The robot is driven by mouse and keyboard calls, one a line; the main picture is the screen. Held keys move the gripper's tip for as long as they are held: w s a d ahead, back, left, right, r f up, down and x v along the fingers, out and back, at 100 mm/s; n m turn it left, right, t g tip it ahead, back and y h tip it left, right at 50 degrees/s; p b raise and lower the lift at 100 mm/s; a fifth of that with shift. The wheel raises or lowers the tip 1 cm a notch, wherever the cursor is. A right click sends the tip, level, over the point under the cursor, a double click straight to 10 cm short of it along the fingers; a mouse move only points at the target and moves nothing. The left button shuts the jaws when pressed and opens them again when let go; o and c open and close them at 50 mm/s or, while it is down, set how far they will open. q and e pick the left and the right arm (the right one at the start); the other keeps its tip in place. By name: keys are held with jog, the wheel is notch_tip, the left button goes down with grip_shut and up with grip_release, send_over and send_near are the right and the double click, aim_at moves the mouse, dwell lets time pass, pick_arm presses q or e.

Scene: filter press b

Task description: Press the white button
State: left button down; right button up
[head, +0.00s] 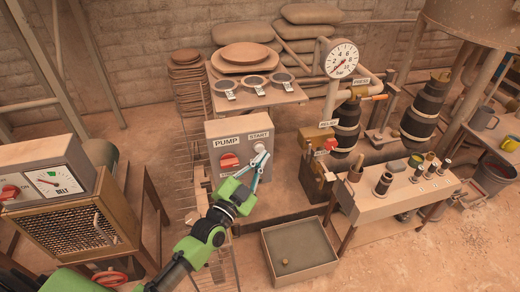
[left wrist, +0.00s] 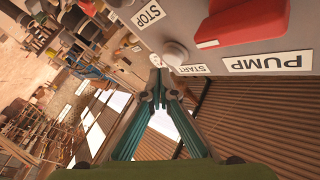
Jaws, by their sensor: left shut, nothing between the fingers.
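The white button (head: 259,147) is on the front of the grey pump box (head: 225,131), just below the START label. In the left wrist view the white button (left wrist: 175,52) shows as a pale round knob beside the START label (left wrist: 193,69). My left gripper (head: 262,157) is shut and empty, in front of the box with its tips close to the button. In the left wrist view the left gripper's tips (left wrist: 159,76) are just below and left of the button. I cannot tell whether they touch it. My right gripper is not in view.
A red switch (head: 229,160) on the same box is left of the button, under the PUMP label. The STOP label (left wrist: 148,13) shows in the left wrist view. A relief valve block (head: 318,139) and a bench (head: 400,193) stand to the right. A shallow tray (head: 335,262) is on the floor.

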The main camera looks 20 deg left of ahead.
pick_arm(q)
jog(key=shift+w, duration=0.15)
jog(key=shift+w+a, duration=0.25)
